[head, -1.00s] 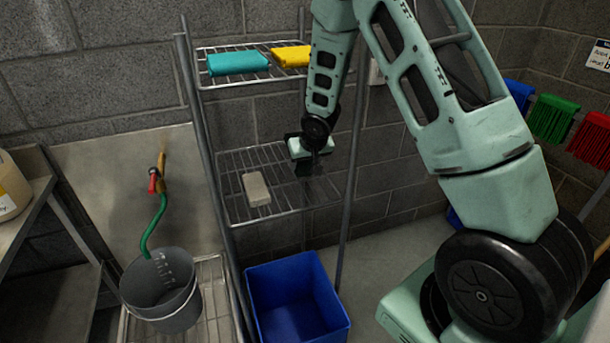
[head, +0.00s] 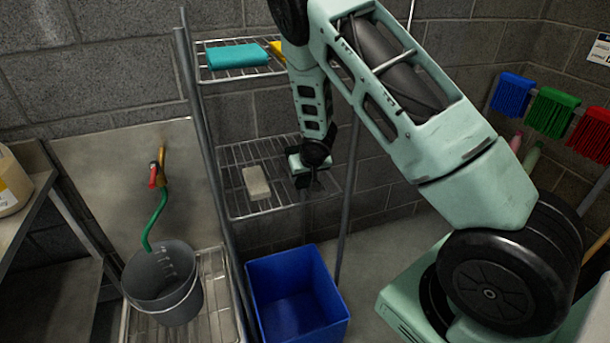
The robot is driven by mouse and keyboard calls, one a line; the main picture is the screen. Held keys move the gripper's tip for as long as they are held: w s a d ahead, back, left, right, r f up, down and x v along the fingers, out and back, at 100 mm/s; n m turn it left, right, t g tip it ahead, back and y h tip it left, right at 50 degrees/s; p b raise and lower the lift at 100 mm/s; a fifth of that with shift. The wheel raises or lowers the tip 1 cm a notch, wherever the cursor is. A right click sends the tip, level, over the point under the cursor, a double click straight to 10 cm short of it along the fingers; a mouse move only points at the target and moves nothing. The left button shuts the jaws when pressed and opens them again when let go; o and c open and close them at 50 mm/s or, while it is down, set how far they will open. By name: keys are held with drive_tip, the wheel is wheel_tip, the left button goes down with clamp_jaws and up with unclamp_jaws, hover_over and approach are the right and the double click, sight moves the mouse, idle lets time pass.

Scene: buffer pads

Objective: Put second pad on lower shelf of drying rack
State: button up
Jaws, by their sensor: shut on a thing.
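The drying rack has an upper and a lower wire shelf. On the lower shelf (head: 235,205) one pale beige pad (head: 256,183) lies flat at the left. My gripper (head: 303,180) is at the right part of the lower shelf, to the right of that pad and apart from it. The gripper's dark fingers are small and partly hidden by my wrist. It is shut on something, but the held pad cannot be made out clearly. I cannot tell whether it touches the shelf wires.
The upper shelf (head: 215,74) holds a teal cloth (head: 237,56) and a yellow cloth (head: 277,50), partly behind my arm. A blue bin (head: 297,297) stands below the rack. A grey bucket (head: 163,285) and a green hose (head: 154,222) are at the left. Brushes hang at the right.

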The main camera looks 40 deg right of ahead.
drive_tip(key=shift+f, duration=0.2)
drive_tip(key=o, duration=1)
drive_tip(key=shift+r, duration=0.1)
drive_tip(key=shift+s+r, duration=0.1)
drive_tip(key=shift+r, duration=0.25)
drive_tip(key=v, duration=1.2)
drive_tip(key=s+a+r+n+g+y, duration=0.15)
drive_tip(key=s+a, duration=0.25)
drive_tip(key=a, duration=0.4)
drive_tip(key=s+a+r+n, duration=0.2)
drive_tip(key=s+a+r, duration=0.1)
drive_tip(key=a, duration=0.5)
drive_tip(key=s+a+r+n+g, duration=0.2)
drive_tip(key=s+a, duration=0.4)
drive_tip(key=s, duration=0.5)
drive_tip(key=s+a+r+n+g, duration=0.2)
drive_tip(key=s+a+n, duration=0.3)
drive_tip(key=s, duration=0.7)
drive_tip(key=shift+a+r+y+b, duration=0.35)
drive_tip(key=shift+a+r, duration=0.15)
drive_tip(key=shift+a, duration=0.15)
